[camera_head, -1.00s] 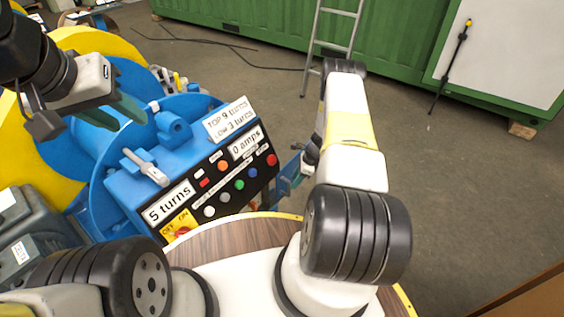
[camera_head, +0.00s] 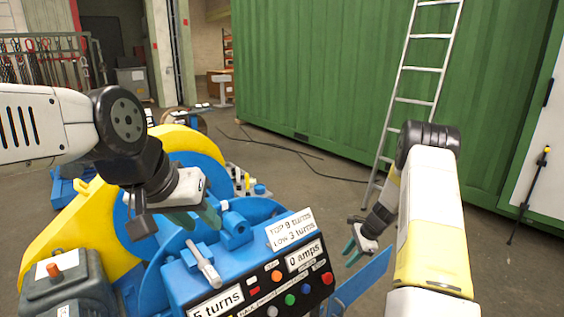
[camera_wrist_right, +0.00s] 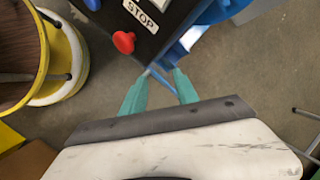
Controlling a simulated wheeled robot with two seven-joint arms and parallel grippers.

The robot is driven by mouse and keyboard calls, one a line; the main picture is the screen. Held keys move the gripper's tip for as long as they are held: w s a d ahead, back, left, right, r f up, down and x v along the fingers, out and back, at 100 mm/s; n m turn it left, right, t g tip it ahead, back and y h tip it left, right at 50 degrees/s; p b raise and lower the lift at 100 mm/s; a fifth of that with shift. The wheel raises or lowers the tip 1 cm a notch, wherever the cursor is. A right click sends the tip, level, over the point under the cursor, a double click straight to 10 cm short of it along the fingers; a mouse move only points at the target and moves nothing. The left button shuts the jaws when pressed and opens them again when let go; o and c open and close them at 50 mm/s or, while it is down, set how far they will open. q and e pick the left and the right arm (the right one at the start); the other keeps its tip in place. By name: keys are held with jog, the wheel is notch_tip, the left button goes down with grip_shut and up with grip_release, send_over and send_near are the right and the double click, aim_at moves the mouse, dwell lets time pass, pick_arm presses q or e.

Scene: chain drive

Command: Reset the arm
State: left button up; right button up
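My left gripper (camera_head: 195,219) hangs over the blue machine (camera_head: 256,212), near the small lever with a grey handle (camera_head: 208,270). Its two teal fingers are apart with nothing seen between them. My right gripper (camera_head: 350,252) is to the right of the control panel (camera_head: 262,284) and points downward. In the right wrist view its teal fingers (camera_wrist_right: 162,75) are apart and empty, with the floor and a blue part behind them. The panel has several coloured buttons and "5 turns" and "0 amps" displays. A red knob (camera_wrist_right: 124,42) by a STOP label shows in the right wrist view.
A yellow-and-blue wheel (camera_head: 60,240) and a grey motor (camera_head: 62,290) stand at the left. A ladder (camera_head: 420,98) leans on the green container (camera_head: 330,75).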

jog(key=s+a+r+n, duration=0.2)
jog(key=s+r+n, duration=0.1)
jog(key=r, duration=0.6)
jog(key=s+a+r+n+t, duration=0.1)
jog(key=s+a+r+n, duration=0.15)
jog(key=r, duration=0.75)
jog(key=s+a+r+n, duration=0.3)
jog(key=s+r, duration=0.1)
jog(key=r, duration=0.5)
jog(key=s+a+r+n+t+h, duration=0.1)
jog(key=s+r+n, duration=0.3)
jog(key=s, duration=0.8)
jog(key=s+a+r+n+t, duration=0.2)
jog(key=s+r+n, duration=0.3)
jog(key=s, duration=0.6)
notch_tip(320, 180, up, 2)
jog(key=shift+s+r+h, duration=0.1)
jog(key=shift+s+h, duration=0.3)
jog(key=shift+a, duration=0.1)
